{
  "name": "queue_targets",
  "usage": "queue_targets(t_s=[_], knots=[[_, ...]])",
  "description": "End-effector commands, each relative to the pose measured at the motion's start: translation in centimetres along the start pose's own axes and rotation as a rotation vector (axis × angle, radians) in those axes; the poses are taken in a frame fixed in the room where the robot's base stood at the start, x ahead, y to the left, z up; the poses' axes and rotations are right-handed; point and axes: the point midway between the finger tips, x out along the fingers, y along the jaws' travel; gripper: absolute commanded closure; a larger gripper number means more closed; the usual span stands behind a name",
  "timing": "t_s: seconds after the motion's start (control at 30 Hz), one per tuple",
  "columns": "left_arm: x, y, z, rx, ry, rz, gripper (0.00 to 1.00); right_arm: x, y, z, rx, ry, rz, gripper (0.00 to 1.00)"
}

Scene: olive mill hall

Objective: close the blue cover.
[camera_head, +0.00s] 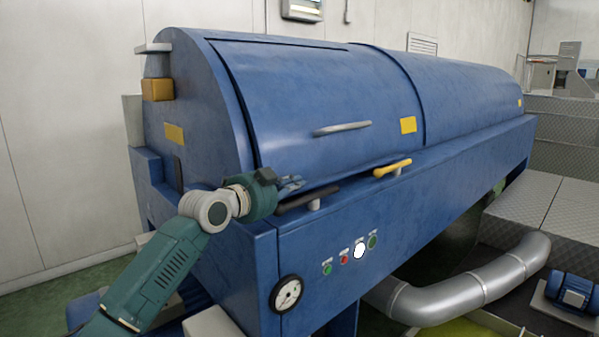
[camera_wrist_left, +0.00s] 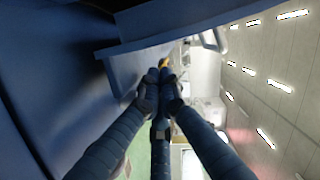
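The blue cover (camera_head: 300,95) is the curved front panel of a long blue machine, with a grey bar handle (camera_head: 342,129) on it. It lies low over the housing, with a dark seam along its left edge; I cannot tell whether its lower edge is fully seated. My left gripper (camera_head: 292,183) is at the cover's lower left corner, close to its lower edge. I cannot tell whether it touches. In the left wrist view the fingers (camera_wrist_left: 160,77) come together at the tips, with nothing visible between them. Blue panels fill the upper left there. My right gripper is not in view.
Buttons and a round gauge (camera_head: 286,294) are on the front face. A silver pipe (camera_head: 470,290) and metal steps (camera_head: 565,215) stand at the right.

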Motion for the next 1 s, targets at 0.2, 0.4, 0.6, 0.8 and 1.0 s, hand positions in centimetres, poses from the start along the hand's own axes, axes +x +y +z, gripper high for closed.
queue_targets(t_s=[0.2, 0.4, 0.6, 0.8, 1.0], knots=[[0.2, 0.0, 0.8, 0.000, -0.001, -0.003, 1.00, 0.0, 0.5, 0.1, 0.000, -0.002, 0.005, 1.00], [0.2, -0.1, 0.8, 0.001, -0.001, -0.004, 1.00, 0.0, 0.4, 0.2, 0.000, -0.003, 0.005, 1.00], [0.1, -0.1, 0.8, 0.001, 0.000, -0.005, 1.00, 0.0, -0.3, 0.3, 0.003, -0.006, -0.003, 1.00], [-1.4, -0.1, 0.9, 0.003, -0.001, -0.006, 1.00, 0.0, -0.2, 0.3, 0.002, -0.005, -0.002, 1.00], [-5.0, -0.1, 1.0, 0.004, -0.002, -0.006, 1.00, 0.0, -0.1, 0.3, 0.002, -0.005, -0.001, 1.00]])
